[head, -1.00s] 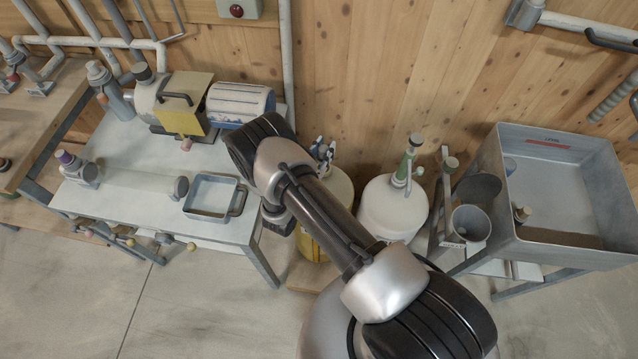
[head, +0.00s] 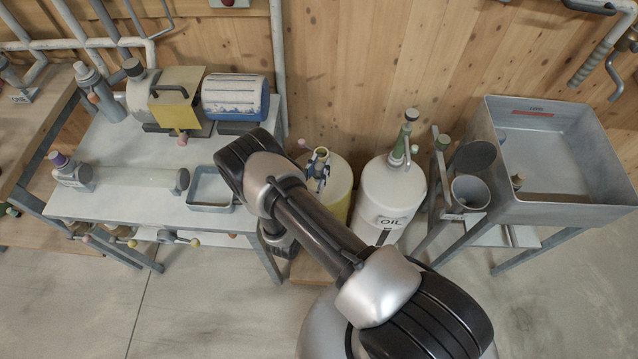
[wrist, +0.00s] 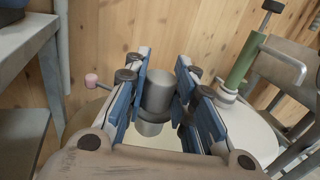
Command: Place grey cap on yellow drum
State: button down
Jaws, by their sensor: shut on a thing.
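In the wrist view, my gripper (wrist: 160,95) is shut on the grey cap (wrist: 159,90), a short upright grey cylinder between the blue finger pads. A paler round piece shows just below it; I cannot tell whether the two touch. The yellow drum (head: 342,192) stands against the wooden wall in the head view, partly hidden behind my arm. My gripper's blue fingertips (head: 318,166) show over the drum's top there. A pink knob (wrist: 92,80) sticks up at the left side in the wrist view.
The white oil drum (head: 391,197) with a green-handled pump (head: 402,145) stands close at the right. The grey worktable (head: 130,205) is at the left, with a small open tray (head: 209,188). A metal bin (head: 560,150) stands at the far right.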

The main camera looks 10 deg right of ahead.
aim_at(319, 180)
jog(key=shift+f+b, duration=1.1)
jog(key=shift+f, duration=2.15)
jog(key=shift+f, duration=0.15)
jog(key=c, duration=1.3)
grip_release()
jog(key=shift+c, duration=0.2)
